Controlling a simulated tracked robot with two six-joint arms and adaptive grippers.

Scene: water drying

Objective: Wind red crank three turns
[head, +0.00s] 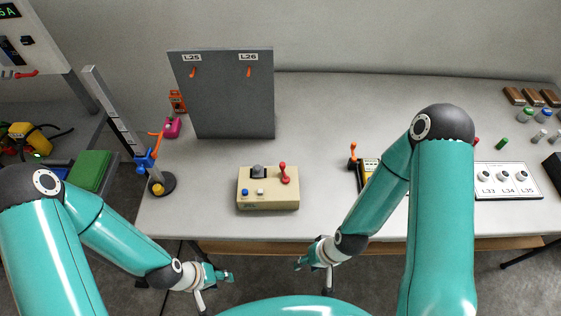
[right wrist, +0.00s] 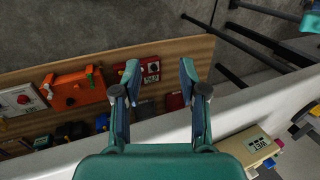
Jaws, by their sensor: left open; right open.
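I cannot tell for certain which part is the red crank. A red knob on a stalk (head: 283,172) stands on the right of a beige box (head: 268,202) at the table's front middle. A red-orange handle (head: 352,155) rises from a yellow and black device, partly hidden by my right arm. My left gripper (head: 222,279) is open and empty, low in front of the table at left. My right gripper (head: 303,263) is open and empty, in front of the table edge; its spread fingers also show in the right wrist view (right wrist: 157,80). Neither gripper touches these parts.
A grey panel (head: 225,95) with two orange hooks stands behind the box. A stand with blue and orange clamps (head: 152,158) is at left. A white panel with knobs (head: 507,190) is at right. The right wrist view shows an orange box (right wrist: 75,88) on a lower wooden shelf.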

